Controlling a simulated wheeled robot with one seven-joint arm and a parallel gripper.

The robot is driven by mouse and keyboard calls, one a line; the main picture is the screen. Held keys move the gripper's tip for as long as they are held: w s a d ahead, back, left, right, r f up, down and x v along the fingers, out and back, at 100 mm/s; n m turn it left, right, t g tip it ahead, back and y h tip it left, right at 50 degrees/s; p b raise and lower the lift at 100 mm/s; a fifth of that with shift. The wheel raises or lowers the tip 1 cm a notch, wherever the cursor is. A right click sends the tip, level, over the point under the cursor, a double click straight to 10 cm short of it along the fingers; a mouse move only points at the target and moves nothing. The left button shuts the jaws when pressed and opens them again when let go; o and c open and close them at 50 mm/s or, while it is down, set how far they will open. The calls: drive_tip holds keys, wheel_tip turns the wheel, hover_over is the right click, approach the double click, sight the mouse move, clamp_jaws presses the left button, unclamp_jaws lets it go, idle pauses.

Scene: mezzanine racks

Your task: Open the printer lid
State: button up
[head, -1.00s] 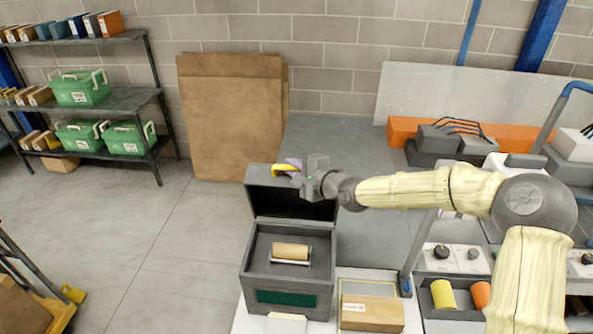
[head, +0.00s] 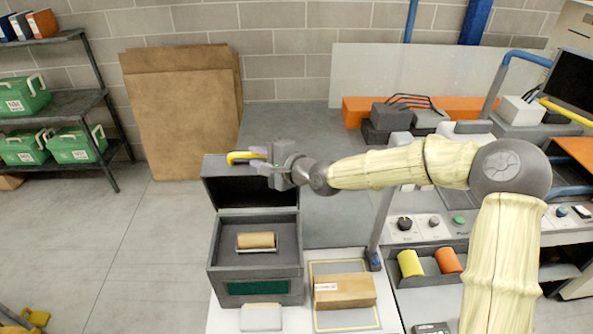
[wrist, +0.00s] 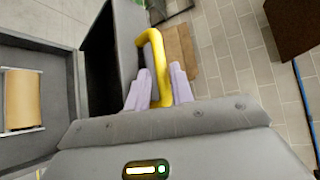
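The printer is a dark grey box (head: 255,288) on the white bench top, with a roll of brown material (head: 256,240) inside its open top. Its lid (head: 222,190) stands raised, about upright, at the back. A yellow handle (head: 240,156) is on the lid's upper edge. My gripper (head: 258,153) is at this handle, reaching in from the right. In the wrist view the yellow handle (wrist: 156,50) passes between the two lilac fingers (wrist: 160,90), which lie close against it on both sides. The roll (wrist: 22,98) also shows there at the left.
A brown carton (head: 345,290) lies on a yellow-outlined mat right of the printer. A grey post (head: 383,220) stands close behind it, below my arm. A control panel with knobs (head: 405,223) and a holder with yellow and orange rolls (head: 410,263) are further right. Floor left of the printer is clear.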

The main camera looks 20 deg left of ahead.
drive_tip(key=b+v, duration=0.3)
drive_tip(key=v, duration=1.1)
drive_tip(key=s+d+f+n+g+h+b, duration=0.15)
drive_tip(key=d+f+h, duration=0.3)
drive_tip(key=f, duration=0.45)
drive_tip(key=s+d+f+n+h, duration=0.1)
drive_tip(key=d+f+n+h, duration=0.25)
drive_tip(key=d+f, duration=0.4)
drive_tip(key=s+d+f+n+h+b, duration=0.1)
drive_tip(key=s+d+h, duration=0.2)
drive_tip(key=d, duration=0.7)
drive_tip(key=s+d+f+n+g+h+b, duration=0.1)
drive_tip(key=s+d+f+h, duration=0.1)
drive_tip(key=s+d, duration=0.5)
drive_tip(key=d+h, duration=0.1)
drive_tip(key=d, duration=0.3)
